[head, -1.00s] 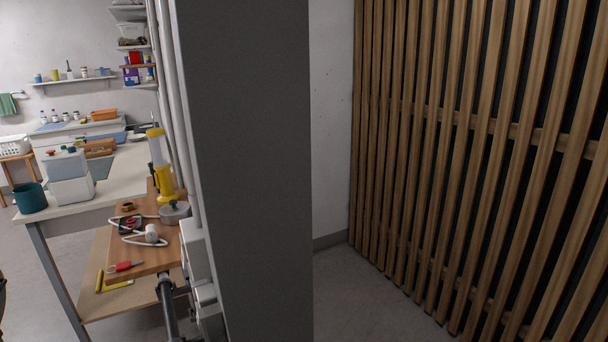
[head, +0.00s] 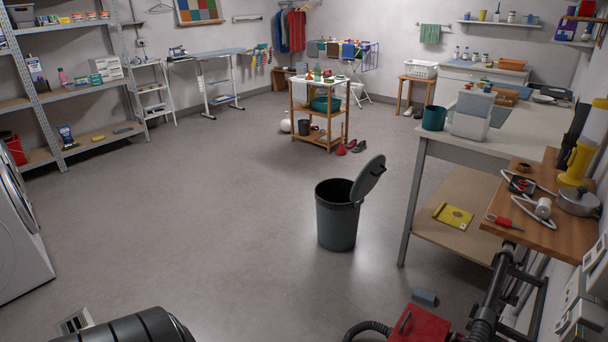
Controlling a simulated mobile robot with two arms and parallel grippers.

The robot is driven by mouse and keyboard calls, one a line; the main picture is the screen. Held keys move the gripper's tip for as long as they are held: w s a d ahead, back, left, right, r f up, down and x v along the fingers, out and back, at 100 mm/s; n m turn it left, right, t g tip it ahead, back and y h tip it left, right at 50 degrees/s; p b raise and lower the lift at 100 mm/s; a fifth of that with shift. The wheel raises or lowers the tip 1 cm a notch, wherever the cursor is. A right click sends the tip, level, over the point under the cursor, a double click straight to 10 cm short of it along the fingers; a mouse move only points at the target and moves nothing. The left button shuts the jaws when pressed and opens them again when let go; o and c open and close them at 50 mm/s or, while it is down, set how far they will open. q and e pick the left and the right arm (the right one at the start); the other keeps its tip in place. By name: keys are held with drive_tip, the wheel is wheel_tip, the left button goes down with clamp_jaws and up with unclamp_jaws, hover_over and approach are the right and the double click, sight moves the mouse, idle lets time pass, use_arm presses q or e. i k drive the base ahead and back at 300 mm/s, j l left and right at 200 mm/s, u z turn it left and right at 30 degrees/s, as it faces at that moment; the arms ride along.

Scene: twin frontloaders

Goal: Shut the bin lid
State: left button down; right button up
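The bin (head: 337,222) is a dark grey round bin standing upright on the floor, right of the middle in the head view. Its lid (head: 369,178) is open, tilted steeply up at the right side of the rim. The bin's mouth faces up uncovered, and its inside looks dark. Neither of my grippers is in view.
A workbench (head: 427,152) stands just right of the bin, with a wooden board (head: 530,232) nearer. A red machine with a hose (head: 419,328) is on the floor at the bottom. A wooden trolley (head: 320,132) stands behind. The floor left of the bin is clear.

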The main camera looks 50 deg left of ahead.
sight(370, 175)
drive_tip(key=u, duration=1.1)
drive_tip(key=i+j+z, duration=0.2)
drive_tip(key=i+j, duration=0.35)
drive_tip(key=i, duration=0.05)
